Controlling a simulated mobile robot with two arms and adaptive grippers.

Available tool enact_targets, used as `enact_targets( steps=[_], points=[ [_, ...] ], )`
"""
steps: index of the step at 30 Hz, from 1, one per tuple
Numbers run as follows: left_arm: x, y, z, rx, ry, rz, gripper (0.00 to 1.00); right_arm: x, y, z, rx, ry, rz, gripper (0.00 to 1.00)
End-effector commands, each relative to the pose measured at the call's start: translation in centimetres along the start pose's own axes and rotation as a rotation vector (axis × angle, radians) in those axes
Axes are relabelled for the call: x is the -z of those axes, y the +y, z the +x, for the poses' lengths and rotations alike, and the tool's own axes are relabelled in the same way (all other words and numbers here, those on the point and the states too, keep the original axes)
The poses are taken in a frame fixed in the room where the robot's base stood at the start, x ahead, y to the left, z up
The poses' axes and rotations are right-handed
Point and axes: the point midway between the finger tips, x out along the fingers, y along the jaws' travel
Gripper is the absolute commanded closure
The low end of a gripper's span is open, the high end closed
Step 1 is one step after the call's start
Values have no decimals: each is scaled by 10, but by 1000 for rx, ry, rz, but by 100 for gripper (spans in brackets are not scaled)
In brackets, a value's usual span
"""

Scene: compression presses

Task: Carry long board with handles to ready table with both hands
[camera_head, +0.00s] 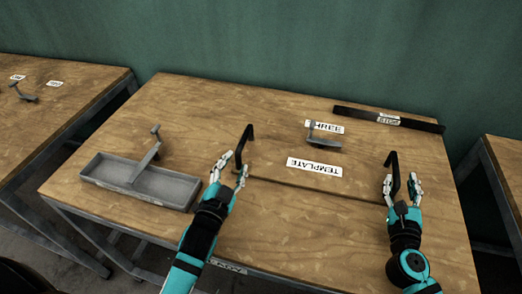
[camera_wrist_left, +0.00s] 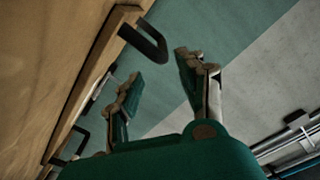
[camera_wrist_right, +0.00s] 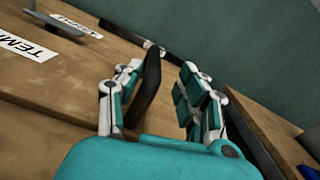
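The long wooden board (camera_head: 270,160) lies on the wooden table, with a TEMPLATE label (camera_head: 314,167) on it. A black handle stands at each end: the left handle (camera_head: 245,143) and the right handle (camera_head: 393,170). My left gripper (camera_head: 232,171) is open at the left handle's near end; in the left wrist view the handle (camera_wrist_left: 150,42) lies just ahead of the fingertips. My right gripper (camera_head: 401,182) is open, and in the right wrist view the right handle (camera_wrist_right: 148,90) stands between its fingers, with gaps visible. No sign marks the ready table.
Another bracket (camera_head: 321,142) and a dark bar (camera_head: 422,125) lie at the back. Other tables stand left (camera_head: 75,95) and right (camera_head: 508,160), across gaps.

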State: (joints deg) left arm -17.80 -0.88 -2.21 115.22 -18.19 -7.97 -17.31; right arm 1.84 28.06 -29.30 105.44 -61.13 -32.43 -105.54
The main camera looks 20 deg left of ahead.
Motion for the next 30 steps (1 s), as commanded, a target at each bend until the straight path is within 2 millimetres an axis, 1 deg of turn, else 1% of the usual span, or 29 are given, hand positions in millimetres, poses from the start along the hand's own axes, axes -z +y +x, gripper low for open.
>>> enact_targets(
  steps=[1,6,11,15,27,30],
  points=[
    [0,0,0,0,0,0,60,2,0,-13,-1,3,-1,60],
    [0,0,0,0,0,0,60,1,0,-44,0,3,0,60],
    [0,0,0,0,0,0,60,0,0,-61,0,1,-1,60],
    [0,0,0,0,0,0,60,0,0,-65,1,0,-1,60],
    [0,0,0,0,0,0,60,0,0,-65,1,0,0,60],
    [4,-2,0,0,0,0,60,-5,-1,-65,1,-1,0,60]
  ],
)
